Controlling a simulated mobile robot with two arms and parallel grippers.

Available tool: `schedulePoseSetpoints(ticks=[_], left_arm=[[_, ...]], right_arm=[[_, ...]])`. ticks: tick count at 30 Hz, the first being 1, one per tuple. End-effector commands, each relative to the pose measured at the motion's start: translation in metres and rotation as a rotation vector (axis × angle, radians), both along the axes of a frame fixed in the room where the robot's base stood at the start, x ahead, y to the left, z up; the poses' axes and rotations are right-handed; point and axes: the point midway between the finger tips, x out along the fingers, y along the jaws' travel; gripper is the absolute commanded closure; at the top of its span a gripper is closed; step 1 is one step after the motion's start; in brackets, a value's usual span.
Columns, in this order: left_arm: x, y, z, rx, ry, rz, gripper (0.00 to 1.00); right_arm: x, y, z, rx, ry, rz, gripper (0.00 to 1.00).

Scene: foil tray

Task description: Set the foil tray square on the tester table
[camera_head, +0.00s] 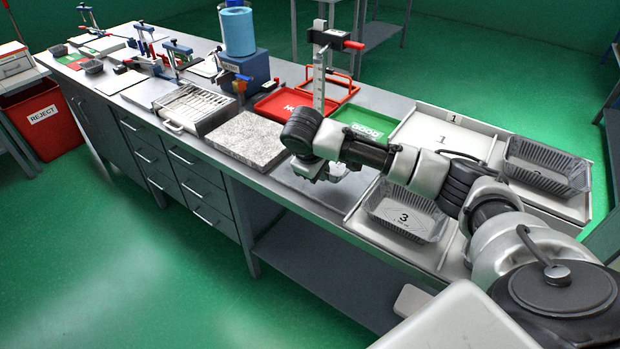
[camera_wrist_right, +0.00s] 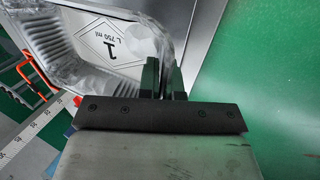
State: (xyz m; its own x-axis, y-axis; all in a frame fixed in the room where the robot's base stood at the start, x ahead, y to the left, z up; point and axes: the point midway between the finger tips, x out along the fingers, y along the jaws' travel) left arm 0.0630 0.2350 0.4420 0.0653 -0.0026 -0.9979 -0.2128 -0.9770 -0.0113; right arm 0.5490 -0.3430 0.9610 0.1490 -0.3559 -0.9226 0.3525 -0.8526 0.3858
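A foil tray (camera_wrist_right: 112,45) marked 1 fills the upper left of the right wrist view, with its rim corner at my right gripper (camera_wrist_right: 163,82). The two fingers are close together on that rim. In the head view my right gripper (camera_head: 327,176) is over the bench in front of the upright scale, and the arm and gripper hide most of this tray. A pale metal plate (camera_head: 312,189) lies below the gripper; it may be the tester table, but I cannot tell. Whether the tray touches it is hidden. My left gripper is not in view.
Slot 1 (camera_head: 441,134) at the right is empty. Foil trays 3 (camera_head: 405,214) and 2 (camera_head: 545,166) stand nearby. A granite block (camera_head: 245,139) is left of the gripper. An upright scale (camera_head: 319,82), red tray (camera_head: 283,105) and green tray (camera_head: 362,122) are behind it.

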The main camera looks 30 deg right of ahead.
Motion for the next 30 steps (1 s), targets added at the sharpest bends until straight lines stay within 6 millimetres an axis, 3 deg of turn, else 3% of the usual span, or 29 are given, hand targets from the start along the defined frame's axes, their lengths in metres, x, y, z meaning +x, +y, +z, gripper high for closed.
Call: schedulePoseSetpoints(ticks=[3, 9, 13, 19, 30], left_arm=[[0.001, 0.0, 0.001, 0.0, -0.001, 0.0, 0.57], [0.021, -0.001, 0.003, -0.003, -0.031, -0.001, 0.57], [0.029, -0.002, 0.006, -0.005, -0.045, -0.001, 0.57], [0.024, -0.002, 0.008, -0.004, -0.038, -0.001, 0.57], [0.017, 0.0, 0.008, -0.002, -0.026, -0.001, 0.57]], right_arm=[[0.022, 0.003, -0.012, 0.0, 0.0, -0.001, 1.0], [0.038, 0.005, -0.023, -0.001, 0.0, 0.0, 1.0], [0.039, 0.005, -0.034, -0.002, 0.002, 0.0, 1.0], [0.038, 0.005, -0.06, -0.002, 0.002, 0.0, 1.0], [0.038, 0.005, -0.065, 0.0, 0.0, 0.001, 1.0]])
